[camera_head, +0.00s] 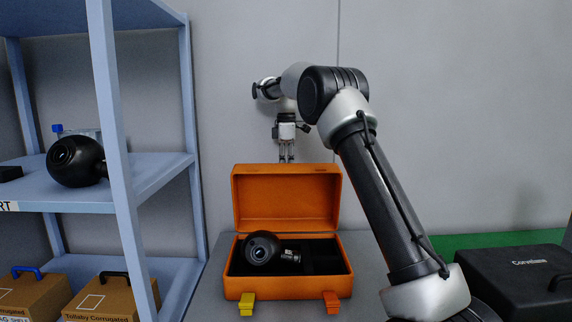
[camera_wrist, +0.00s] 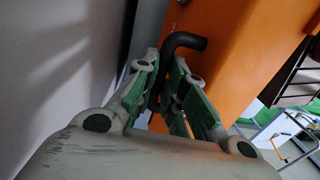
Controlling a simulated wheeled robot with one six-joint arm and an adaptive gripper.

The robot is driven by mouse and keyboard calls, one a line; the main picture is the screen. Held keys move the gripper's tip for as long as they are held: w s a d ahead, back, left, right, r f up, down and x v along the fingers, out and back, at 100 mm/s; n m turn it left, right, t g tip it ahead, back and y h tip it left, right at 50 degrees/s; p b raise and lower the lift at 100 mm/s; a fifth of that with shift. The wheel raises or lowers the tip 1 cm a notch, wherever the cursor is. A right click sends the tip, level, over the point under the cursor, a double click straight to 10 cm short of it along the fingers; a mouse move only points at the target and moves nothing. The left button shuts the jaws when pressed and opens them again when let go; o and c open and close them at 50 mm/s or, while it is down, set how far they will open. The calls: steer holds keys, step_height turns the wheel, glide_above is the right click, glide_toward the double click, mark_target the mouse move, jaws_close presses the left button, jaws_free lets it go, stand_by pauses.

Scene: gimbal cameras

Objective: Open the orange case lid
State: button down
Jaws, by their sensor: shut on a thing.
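The orange case (camera_head: 288,284) sits on the grey surface with its lid (camera_head: 286,200) standing raised, about upright, at the back. A black gimbal camera (camera_head: 263,248) lies in the dark lined interior. My gripper (camera_head: 287,158) points down at the middle of the lid's top edge; its tips are partly hidden there. In the wrist view my gripper (camera_wrist: 170,75) is shut on a black handle (camera_wrist: 187,41) beside the orange lid (camera_wrist: 235,60).
A yellow latch (camera_head: 246,303) and an orange latch (camera_head: 331,302) hang at the case front. A blue shelf (camera_head: 118,150) with another black camera (camera_head: 76,162) and cardboard boxes stands left. A closed black case (camera_head: 515,285) is at right. A wall is behind.

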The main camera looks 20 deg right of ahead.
steer(key=shift+f, duration=0.15)
steer(key=c, duration=1.5)
jaws_free()
steer(key=r, duration=0.7)
steer(key=shift+w+d+r, duration=0.1)
steer(key=shift+w+r, duration=0.15)
steer(key=shift+r, duration=0.05)
